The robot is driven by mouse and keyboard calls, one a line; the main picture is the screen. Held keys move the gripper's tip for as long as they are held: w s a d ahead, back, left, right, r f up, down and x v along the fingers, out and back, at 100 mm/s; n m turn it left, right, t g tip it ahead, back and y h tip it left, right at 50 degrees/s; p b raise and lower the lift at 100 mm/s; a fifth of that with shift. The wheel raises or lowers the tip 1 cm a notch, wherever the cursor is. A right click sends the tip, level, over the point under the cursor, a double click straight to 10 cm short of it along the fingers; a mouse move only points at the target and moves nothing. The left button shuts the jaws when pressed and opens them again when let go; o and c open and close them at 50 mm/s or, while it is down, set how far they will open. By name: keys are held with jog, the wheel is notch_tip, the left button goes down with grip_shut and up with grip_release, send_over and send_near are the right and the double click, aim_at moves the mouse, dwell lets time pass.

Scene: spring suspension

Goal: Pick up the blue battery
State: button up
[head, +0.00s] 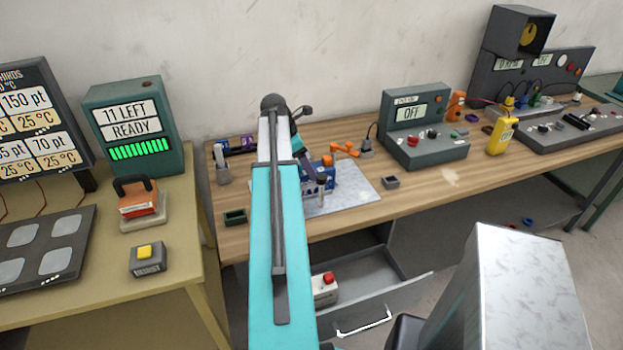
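A blue block-shaped object with pale lettering (349,178) stands on a light metal plate (360,196) on the wooden bench. It is partly hidden behind my arm, and I cannot tell for sure whether it is the blue battery. My gripper (319,187) is beside its left side, over the plate. The gripper is small and partly covered by my own arm, so its fingers and anything between them cannot be made out.
An orange clamp-like part (345,149) is behind the blue object. A grey "OFF" device (425,127) and yellow meter (501,136) stand to the right. An open drawer (372,275) holding a red-button box (325,287) juts out below.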

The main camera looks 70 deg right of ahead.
jog(key=shift+f, duration=0.1)
jog(key=shift+p+x, duration=1)
jog(key=shift+x, duration=1.55)
jog(key=shift+a, duration=0.1)
grip_shut()
